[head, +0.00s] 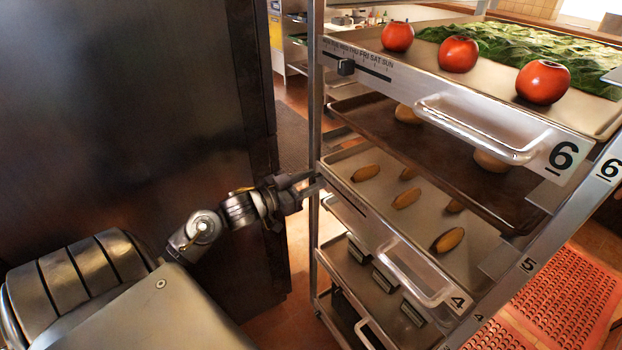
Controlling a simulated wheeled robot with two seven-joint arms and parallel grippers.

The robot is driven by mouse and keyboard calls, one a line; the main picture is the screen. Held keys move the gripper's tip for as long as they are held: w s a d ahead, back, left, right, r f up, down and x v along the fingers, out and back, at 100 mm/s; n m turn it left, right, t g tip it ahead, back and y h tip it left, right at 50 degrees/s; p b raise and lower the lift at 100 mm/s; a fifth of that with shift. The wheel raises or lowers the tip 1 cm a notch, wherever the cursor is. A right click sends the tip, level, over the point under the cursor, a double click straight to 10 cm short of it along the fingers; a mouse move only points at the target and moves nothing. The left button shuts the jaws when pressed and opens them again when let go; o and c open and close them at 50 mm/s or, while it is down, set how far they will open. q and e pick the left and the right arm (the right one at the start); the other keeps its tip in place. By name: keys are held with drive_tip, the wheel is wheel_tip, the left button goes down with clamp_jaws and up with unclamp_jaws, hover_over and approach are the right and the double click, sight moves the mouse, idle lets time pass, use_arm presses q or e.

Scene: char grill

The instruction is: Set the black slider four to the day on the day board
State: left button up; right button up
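My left gripper (308,186) reaches in from the left to the left end of the tray front marked 4 (459,303). Its fingertips are at or near the rack's left post; I cannot tell whether they touch anything or how far apart they are. A dark slot (347,203) shows on that tray front, just right of the fingers. Slider four cannot be made out there; the gripper may hide it. The readable day board (358,52), lettered through FRI SAT SUN, is on the top tray front marked 6, with a black slider (346,67) near its left part. My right gripper is not in view.
The metal rack's left post (314,110) stands beside the gripper. The top tray holds tomatoes (458,54) and green leaves (520,45). Tray handles (478,130) stick out in front. A large dark panel (130,110) fills the left. Red mats (565,300) lie at right.

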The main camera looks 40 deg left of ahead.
use_arm(q)
drive_tip(key=shift+w, duration=0.2)
clamp_jaws()
drive_tip(key=shift+d, duration=0.15)
drive_tip(key=shift+s+d+r+p, duration=0.1)
drive_tip(key=shift+s+d+p, duration=0.1)
drive_tip(key=shift+d+p, duration=0.3)
drive_tip(key=shift+s+d+r+p, duration=0.1)
drive_tip(key=shift+s+d+p, duration=0.05)
drive_tip(key=shift+d+p, duration=0.3)
drive_tip(key=shift+s+d+f, duration=0.1)
drive_tip(key=shift+d, duration=0.15)
unclamp_jaws()
drive_tip(key=shift+f, duration=0.1)
